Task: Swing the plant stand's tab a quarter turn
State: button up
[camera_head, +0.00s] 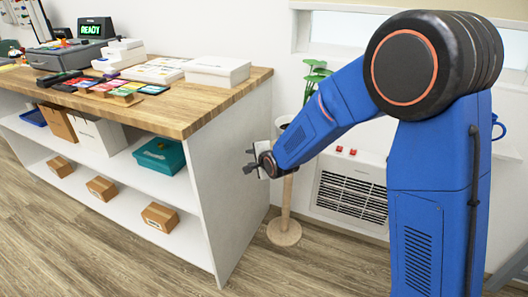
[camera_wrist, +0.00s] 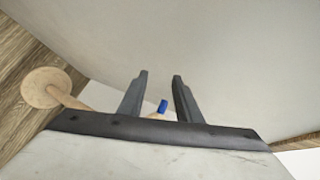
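The plant stand has a round wooden base (camera_head: 284,233) and a pale wooden pole (camera_head: 287,196). Its base also shows at the left of the wrist view (camera_wrist: 45,87). My gripper (camera_head: 248,161) is at the upper part of the pole, by the counter's white end panel. In the wrist view my gripper (camera_wrist: 160,76) is open, its two dark fingers apart. A small blue tab (camera_wrist: 162,106) on a short wooden piece shows in the gap between the fingers, without visible contact. In the head view the tab cannot be made out.
A wooden-topped counter (camera_head: 190,125) with a white end panel (camera_head: 235,165) stands close left of my gripper. A green plant (camera_head: 316,72) shows behind my arm. A wall heater (camera_head: 350,190) with red switches is to the right. The floor in front is clear.

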jog(key=s+d+f+m+t+h, duration=0.1)
jog(key=s+d+f+t, duration=0.1)
jog(key=d+t, duration=0.2)
jog(key=s+d+f+m+t, duration=0.1)
jog(key=s+d+f+t, duration=0.15)
jog(key=d, duration=0.25)
jog(key=r+x, duration=0.1)
jog(key=x, duration=1.6)
jog(key=shift+w+d+t, duration=0.2)
jog(key=shift+w+t, duration=0.05)
jog(key=shift+t, duration=0.1)
jog(key=shift+f, duration=0.15)
grip_shut()
